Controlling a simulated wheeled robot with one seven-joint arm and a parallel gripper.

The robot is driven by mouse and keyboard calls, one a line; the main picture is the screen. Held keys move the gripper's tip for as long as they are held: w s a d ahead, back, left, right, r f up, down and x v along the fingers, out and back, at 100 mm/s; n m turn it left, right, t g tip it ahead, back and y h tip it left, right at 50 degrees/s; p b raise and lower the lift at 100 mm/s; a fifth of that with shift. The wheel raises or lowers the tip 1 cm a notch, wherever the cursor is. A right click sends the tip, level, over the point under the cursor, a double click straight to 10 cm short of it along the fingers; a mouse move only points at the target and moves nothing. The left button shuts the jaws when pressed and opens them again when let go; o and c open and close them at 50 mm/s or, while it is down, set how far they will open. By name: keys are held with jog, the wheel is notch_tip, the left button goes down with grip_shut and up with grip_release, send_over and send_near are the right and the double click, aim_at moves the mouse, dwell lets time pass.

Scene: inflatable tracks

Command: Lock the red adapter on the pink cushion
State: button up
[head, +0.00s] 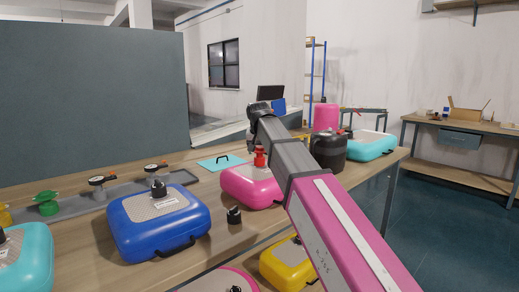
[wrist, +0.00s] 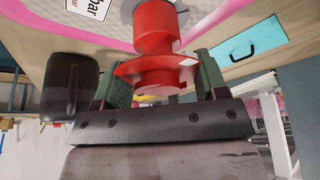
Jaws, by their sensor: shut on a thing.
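The red adapter (head: 260,157) stands upright on top of the pink cushion (head: 250,188) in the head view. In the wrist view the adapter (wrist: 155,30) fills the middle, its far end meeting a pale round fitting on the cushion (wrist: 200,32). My gripper (wrist: 162,82) is shut on the adapter, with a green-padded finger on either side of its wide flange. In the head view my arm comes from the lower right, and the fingers are hard to make out. How the adapter's end engages the fitting is hidden.
A black canister (head: 328,150) stands close right of the pink cushion. A blue cushion (head: 158,222) lies to the left, with a small black cap (head: 233,215) between them. A grey tray (head: 125,190) with gauges and a green adapter (head: 46,203) lies further left. A cyan sheet (head: 220,162) lies behind.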

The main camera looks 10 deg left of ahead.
jog(key=shift+f, duration=0.1)
jog(key=n+y, duration=0.1)
jog(key=n, duration=0.1)
jog(key=shift+n, duration=0.3)
jog(key=shift+n+g+y, duration=0.3)
jog(key=shift+n+y, duration=0.2)
jog(key=shift+n, duration=0.8)
jog(key=shift+n+y, duration=0.3)
jog(key=shift+n, duration=0.6)
jog(key=n+g+y, duration=0.1)
jog(key=n, duration=0.2)
jog(key=shift+n+g, duration=0.3)
